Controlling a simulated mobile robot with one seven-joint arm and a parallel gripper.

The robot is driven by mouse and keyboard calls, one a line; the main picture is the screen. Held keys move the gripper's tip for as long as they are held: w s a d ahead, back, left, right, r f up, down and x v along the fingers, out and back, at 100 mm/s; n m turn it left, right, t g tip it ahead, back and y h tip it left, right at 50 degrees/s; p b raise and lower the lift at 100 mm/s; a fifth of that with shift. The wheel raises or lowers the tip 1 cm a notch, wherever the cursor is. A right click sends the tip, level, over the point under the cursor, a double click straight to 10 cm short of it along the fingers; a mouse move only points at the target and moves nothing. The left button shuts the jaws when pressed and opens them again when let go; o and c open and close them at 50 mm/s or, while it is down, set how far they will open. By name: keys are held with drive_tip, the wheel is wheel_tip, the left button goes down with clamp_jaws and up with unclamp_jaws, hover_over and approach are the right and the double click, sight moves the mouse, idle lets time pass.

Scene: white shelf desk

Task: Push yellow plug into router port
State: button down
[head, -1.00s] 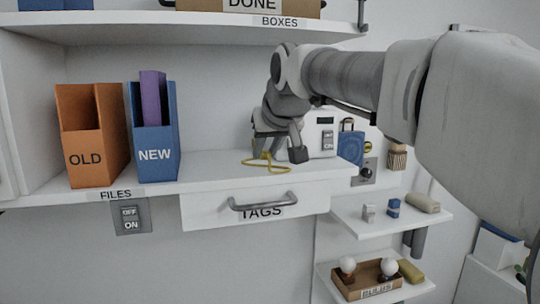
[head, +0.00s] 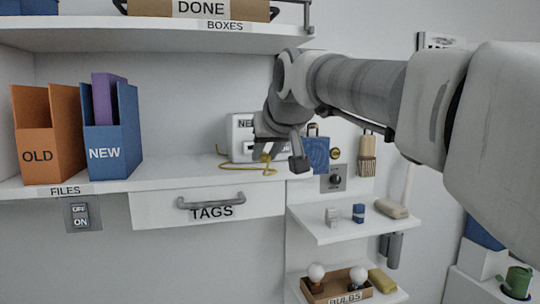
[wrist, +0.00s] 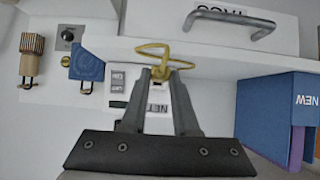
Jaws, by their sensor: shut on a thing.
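The white router (head: 241,148), with a "NET" label, stands on the white desk shelf and is partly hidden by my gripper. My gripper (head: 268,154) is in front of its right part. In the wrist view my gripper (wrist: 160,76) is shut on the yellow plug (wrist: 160,71), a small yellow piece between the fingertips. A looped yellow cable (wrist: 151,48) runs from it. In the head view the cable (head: 240,167) lies on the shelf near its front edge. The port is hidden, so I cannot tell whether the plug touches it.
The orange OLD file box (head: 38,155) and blue NEW file box (head: 105,153) stand left on the shelf. The TAGS drawer (head: 160,209) is below, shut. The shelf between files and router is clear.

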idle(0.4)
drive_tip(key=shift+w+a+r+p, duration=0.1)
drive_tip(key=shift+w+a+p, duration=0.2)
drive_tip(key=shift+w+p, duration=0.4)
drive_tip(key=shift+w+a+r+p, duration=0.1)
drive_tip(key=shift+w+a+p, duration=0.2)
drive_tip(key=shift+w, duration=0.65)
drive_tip(key=shift+w+a+f+p, duration=0.15)
drive_tip(key=shift+w+p, duration=0.15)
drive_tip(key=shift+w, duration=0.25)
drive_tip(key=shift+w+a+f+p, duration=0.1)
drive_tip(key=shift+w+p, duration=0.15)
drive_tip(key=shift+w, duration=0.3)
drive_tip(key=shift+w+a+p, duration=0.2)
drive_tip(key=shift+w+p, duration=0.3)
drive_tip(key=shift+w, duration=0.25)
drive_tip(key=shift+w+a+p, duration=0.2)
drive_tip(key=shift+w+p, duration=0.25)
drive_tip(key=shift+w, duration=0.25)
drive_tip(key=c, duration=0.6)
unclamp_jaws()
drive_tip(key=b+v, duration=0.2)
drive_tip(key=v, duration=1.5)
drive_tip(key=shift+s, duration=0.25)
drive_tip(key=shift+d, duration=0.15)
